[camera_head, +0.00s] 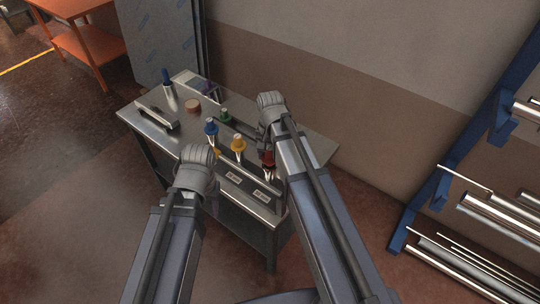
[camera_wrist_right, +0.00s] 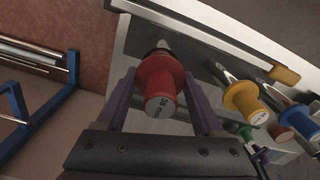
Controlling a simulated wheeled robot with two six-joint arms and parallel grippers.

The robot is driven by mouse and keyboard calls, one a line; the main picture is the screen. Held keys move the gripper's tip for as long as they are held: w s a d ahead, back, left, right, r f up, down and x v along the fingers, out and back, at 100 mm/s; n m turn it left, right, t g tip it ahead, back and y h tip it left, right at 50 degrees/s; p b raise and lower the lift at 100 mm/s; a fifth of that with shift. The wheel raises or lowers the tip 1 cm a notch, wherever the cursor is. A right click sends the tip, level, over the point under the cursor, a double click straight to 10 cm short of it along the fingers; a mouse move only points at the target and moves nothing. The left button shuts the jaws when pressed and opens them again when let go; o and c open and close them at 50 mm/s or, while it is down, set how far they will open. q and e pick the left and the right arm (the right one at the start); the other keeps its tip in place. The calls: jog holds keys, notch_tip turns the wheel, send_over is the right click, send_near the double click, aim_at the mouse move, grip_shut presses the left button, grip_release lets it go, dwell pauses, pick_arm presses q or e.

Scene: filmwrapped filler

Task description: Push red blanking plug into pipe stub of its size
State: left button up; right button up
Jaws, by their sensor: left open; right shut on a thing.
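The red blanking plug (camera_wrist_right: 160,85) sits between the fingers of my right gripper (camera_wrist_right: 160,74), which is shut on it. A shiny metal pipe stub (camera_wrist_right: 163,45) shows just beyond the plug. In the head view the red plug (camera_head: 267,157) is above a bright stub (camera_head: 267,173), partly hidden by my right arm. I cannot tell how deep it sits. My left gripper (camera_head: 197,158) is open over the table's front left part; its fingers are mostly hidden.
On the metal table (camera_head: 184,140) stand a yellow plug (camera_head: 238,144), a blue plug (camera_head: 211,128) and a green plug (camera_head: 225,117). Another blue-topped piece (camera_head: 166,76) stands at the back left, near a grey handled item (camera_head: 157,117) and tan disc (camera_head: 193,106). A blue pipe rack (camera_head: 430,196) is right.

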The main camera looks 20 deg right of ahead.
aim_at(270, 147)
jog(key=shift+f+b, duration=0.85)
jog(key=o, duration=1.4)
jog(key=shift+r, duration=0.2)
notch_tip(270, 147, up, 8)
jog(key=p, duration=0.8)
jog(key=shift+f, duration=0.1)
jog(key=s+a+n, duration=0.3)
jog(key=s, duration=0.1)
jog(key=s+a+n, duration=0.4)
jog(key=s, duration=0.1)
jog(key=s+a+n+h, duration=0.1)
jog(key=s+a+n, duration=0.2)
jog(key=s+n, duration=0.1)
jog(key=shift+s+a, duration=0.3)
jog(key=shift+s, duration=0.45)
